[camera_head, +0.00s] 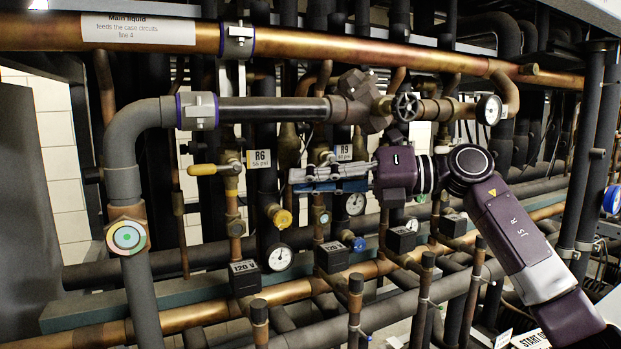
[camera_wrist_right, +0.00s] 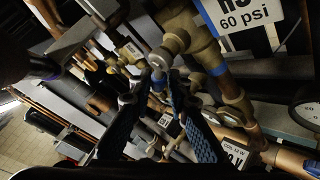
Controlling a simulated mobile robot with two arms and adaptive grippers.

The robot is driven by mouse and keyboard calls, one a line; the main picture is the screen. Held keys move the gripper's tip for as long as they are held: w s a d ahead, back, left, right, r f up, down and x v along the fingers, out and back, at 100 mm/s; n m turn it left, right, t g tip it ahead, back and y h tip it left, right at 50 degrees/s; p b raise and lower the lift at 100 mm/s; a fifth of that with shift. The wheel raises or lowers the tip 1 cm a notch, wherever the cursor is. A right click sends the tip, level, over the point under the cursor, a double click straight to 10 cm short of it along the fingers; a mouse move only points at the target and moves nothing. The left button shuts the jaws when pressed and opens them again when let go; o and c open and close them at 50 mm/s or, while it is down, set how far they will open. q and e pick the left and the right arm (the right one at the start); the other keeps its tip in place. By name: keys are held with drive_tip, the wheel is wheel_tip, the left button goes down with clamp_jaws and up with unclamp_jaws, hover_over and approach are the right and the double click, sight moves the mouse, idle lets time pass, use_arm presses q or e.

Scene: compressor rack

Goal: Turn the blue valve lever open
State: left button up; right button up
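My right gripper (camera_head: 300,180) reaches in from the right, level with the valve under the R9 label (camera_head: 344,153). In the right wrist view its two dark blue textured fingers (camera_wrist_right: 150,98) are spread apart. A small blue piece (camera_wrist_right: 158,82) shows between and beyond the fingertips, beside a brass valve body (camera_wrist_right: 203,50); it may be the end of the blue valve lever. In the head view a blue strip (camera_head: 345,186) lies along the gripper; I cannot tell lever from finger pad. The lever is mostly hidden. My left gripper is not in view.
A yellow lever (camera_head: 212,169) sits on the R6 valve to the left. A large copper pipe (camera_head: 330,47) crosses above. Gauges (camera_head: 280,258), a blue cap (camera_head: 358,244) and several black coil boxes (camera_head: 245,278) crowd the space below.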

drive_tip(key=shift+o, duration=1.1)
drive_tip(key=shift+a, duration=0.15)
drive_tip(key=shift+r, duration=0.1)
drive_tip(key=v, duration=1.2)
